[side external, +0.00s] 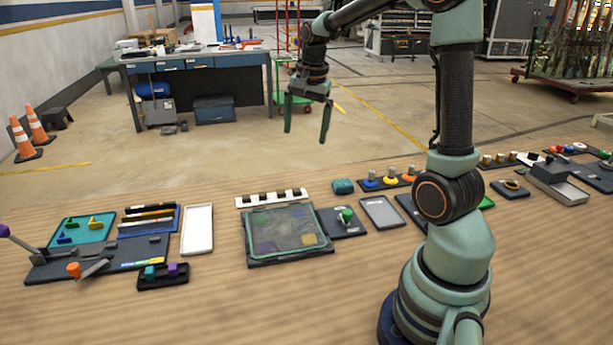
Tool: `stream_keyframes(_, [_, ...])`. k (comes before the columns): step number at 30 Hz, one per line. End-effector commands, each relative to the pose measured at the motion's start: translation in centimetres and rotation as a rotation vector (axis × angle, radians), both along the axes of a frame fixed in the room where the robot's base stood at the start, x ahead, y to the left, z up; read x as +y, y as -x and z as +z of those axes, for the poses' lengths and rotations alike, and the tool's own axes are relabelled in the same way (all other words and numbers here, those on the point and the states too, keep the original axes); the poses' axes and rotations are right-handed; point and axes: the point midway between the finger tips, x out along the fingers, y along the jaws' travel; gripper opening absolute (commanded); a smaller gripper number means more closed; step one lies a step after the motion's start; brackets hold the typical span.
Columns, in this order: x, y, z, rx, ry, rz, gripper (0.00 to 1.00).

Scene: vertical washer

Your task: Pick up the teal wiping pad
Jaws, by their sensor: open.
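The teal wiping pad (343,186) is a small rounded block lying on the wooden table, right of the white-and-black strip and left of a row of coloured knobs. My gripper (306,136) hangs in the air, fingers pointing down, open and empty. In the picture it is above and a little left of the pad, clearly apart from it. How far it is from the pad in depth I cannot tell.
A framed, smudged clear panel (285,233) lies left of the pad. A dark block with a green-topped knob (346,216) stands just in front of it. A knob row (390,178) is close on the right. Bare table (270,310) lies at the front.

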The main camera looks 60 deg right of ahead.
Motion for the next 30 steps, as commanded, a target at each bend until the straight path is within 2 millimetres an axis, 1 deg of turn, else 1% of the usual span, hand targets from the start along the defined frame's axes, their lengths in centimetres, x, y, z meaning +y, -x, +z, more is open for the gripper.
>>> stream_keyframes(1, [-2.3,0.0,-1.2,0.019,-0.025,-0.112,0.97])
stream_keyframes(6, [-9.0,0.7,-4.9,0.065,-0.096,-0.486,0.97])
stream_keyframes(9, [-12.2,1.7,-7.0,0.088,-0.127,-0.672,0.97])
stream_keyframes(12, [-14.4,2.5,-8.7,0.103,-0.149,-0.809,0.97])
stream_keyframes(15, [-15.6,3.2,-9.8,0.112,-0.16,-0.891,0.97])
stream_keyframes(18, [-16.1,3.4,-10.5,0.116,-0.166,-0.927,0.97])
stream_keyframes(20, [-16.2,3.5,-11.2,0.118,-0.167,-0.932,0.97])
stream_keyframes(27, [-16.0,3.5,-15.2,0.119,-0.167,-0.928,0.97])
stream_keyframes(30, [-16.1,3.5,-16.3,0.118,-0.166,-0.928,0.97])
